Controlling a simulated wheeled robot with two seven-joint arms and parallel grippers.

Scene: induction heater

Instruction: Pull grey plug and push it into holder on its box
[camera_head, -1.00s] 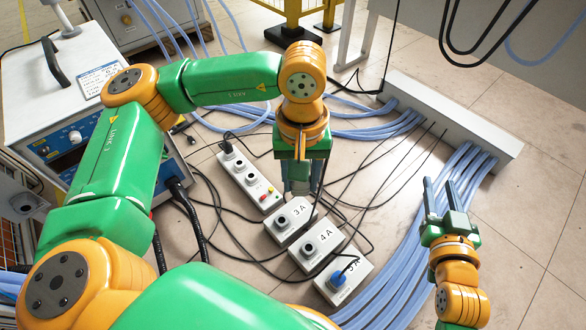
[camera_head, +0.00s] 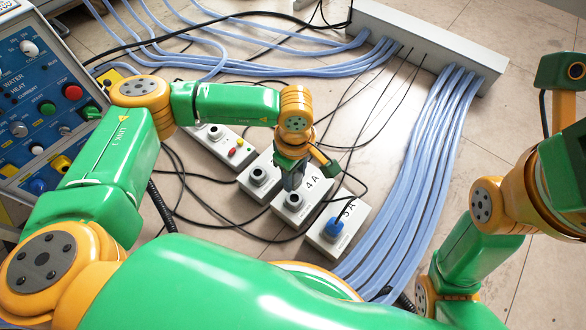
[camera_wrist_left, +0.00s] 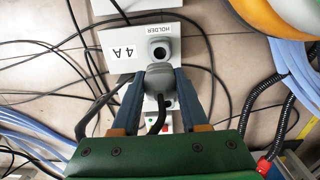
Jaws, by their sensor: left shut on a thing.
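My left gripper (camera_head: 292,182) is over the box marked 4 A (camera_head: 311,190). In the left wrist view its fingers (camera_wrist_left: 160,92) are shut on the dark grey plug (camera_wrist_left: 161,80), whose black cable trails back toward the wrist. The 4 A box (camera_wrist_left: 122,50) carries a round grey holder (camera_wrist_left: 161,50) with a dark, empty opening, beside the word HOLDER. The plug appears close to the holder and outside it; the exact gap cannot be told. In the head view the holder (camera_head: 293,201) shows just below the gripper, and the plug is hard to make out. My right gripper is out of view.
The box with a blue plug (camera_head: 334,226) is to the right. Another box with a holder (camera_head: 258,177) and a strip with sockets and coloured buttons (camera_head: 217,142) lie to the left. Black cables and blue hoses (camera_head: 420,165) surround them. A control panel (camera_head: 45,110) stands at the left.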

